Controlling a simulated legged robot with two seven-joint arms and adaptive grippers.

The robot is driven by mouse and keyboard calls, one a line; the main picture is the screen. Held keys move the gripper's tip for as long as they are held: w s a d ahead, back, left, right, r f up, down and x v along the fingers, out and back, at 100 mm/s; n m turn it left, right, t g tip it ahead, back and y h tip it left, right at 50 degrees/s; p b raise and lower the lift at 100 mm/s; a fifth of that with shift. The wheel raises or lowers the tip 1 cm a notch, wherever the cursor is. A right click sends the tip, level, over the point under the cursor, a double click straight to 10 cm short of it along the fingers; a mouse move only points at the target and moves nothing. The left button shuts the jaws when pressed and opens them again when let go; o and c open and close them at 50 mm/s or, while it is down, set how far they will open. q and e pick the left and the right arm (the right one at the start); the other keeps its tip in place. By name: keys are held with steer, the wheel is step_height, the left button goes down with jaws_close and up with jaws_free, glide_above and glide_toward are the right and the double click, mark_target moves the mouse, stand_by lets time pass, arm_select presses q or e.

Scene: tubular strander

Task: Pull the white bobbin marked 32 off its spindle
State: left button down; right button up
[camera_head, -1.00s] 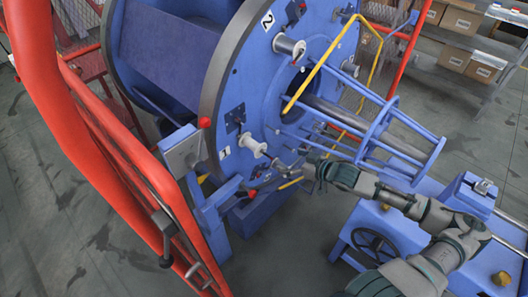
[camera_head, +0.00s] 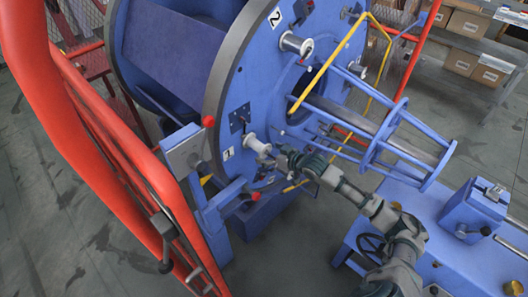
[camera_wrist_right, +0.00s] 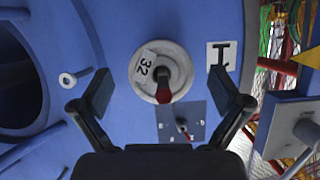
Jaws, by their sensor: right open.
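The white bobbin marked 32 (camera_wrist_right: 178,62) sits on its spindle on the face of the blue disc (camera_wrist_right: 120,25). In the right wrist view its round end faces me, with a label reading 32 and a dark, red-tipped part at its centre. In the head view the bobbin (camera_head: 252,142) is beside the plate marked 1 (camera_head: 228,154). My right gripper (camera_wrist_right: 163,92) is open and empty, with one finger on each side below the bobbin's middle. In the head view this gripper (camera_head: 273,159) is close to the bobbin's outer end. My left gripper is out of view.
Another bobbin (camera_head: 296,43) sits higher on the disc near plate 2. A yellow bar (camera_head: 325,68) and a blue tubular cage (camera_head: 395,130) are right of the disc. A red guard rail (camera_head: 100,150) is at the left. A small dark plate with a red-tipped lever (camera_wrist_right: 181,126) is below the bobbin.

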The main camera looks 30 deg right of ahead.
steer(key=shift+x, duration=1.25)
jaws_close()
